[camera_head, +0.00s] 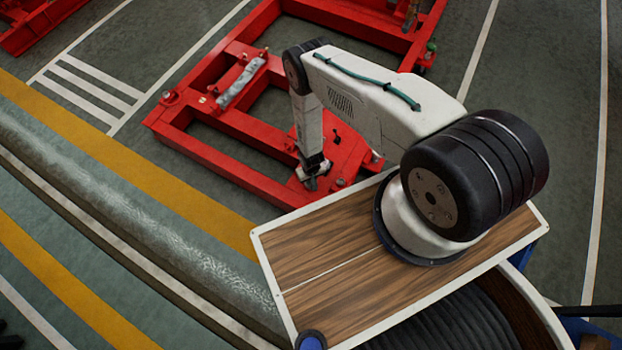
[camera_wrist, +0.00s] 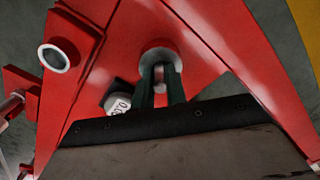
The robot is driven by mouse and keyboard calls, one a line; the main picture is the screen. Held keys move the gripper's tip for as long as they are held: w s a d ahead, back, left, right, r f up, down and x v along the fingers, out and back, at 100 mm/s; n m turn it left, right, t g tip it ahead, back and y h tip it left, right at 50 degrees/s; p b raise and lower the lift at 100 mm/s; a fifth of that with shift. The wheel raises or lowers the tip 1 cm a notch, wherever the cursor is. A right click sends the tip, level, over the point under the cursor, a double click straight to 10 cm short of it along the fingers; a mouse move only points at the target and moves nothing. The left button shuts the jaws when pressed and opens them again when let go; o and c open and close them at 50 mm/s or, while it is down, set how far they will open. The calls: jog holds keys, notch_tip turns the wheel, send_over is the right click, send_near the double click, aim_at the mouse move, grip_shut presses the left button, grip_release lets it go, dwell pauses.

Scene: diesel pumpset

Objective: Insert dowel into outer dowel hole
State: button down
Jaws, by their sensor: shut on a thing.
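My gripper (camera_wrist: 160,88) points at the red frame in the wrist view, its two dark green fingers shut on a small pale dowel (camera_wrist: 159,74). The dowel shows only as a light strip between the fingers; its far end is hidden. The fingertips overlap a round grey metal boss (camera_wrist: 149,54) on the red plate. I cannot tell whether the dowel touches it or is inside a hole. A metal ring with a dark opening (camera_wrist: 56,58) is at the upper left. In the head view my gripper (camera_head: 312,180) is low over the frame's front right corner.
The red steel frame (camera_head: 215,135) lies on the grey-green floor, with a grey cylinder (camera_head: 241,82) on its left part. A white part with dark markings (camera_wrist: 118,103) sits left of my fingers. Red side walls (camera_wrist: 268,75) flank the plate.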

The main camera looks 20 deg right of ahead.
jog(key=shift+f, duration=0.45)
jog(key=c, duration=1.3)
grip_release()
jog(key=shift+c, duration=0.2)
notch_tip(320, 180, up, 8)
jog(key=shift+f, duration=0.1)
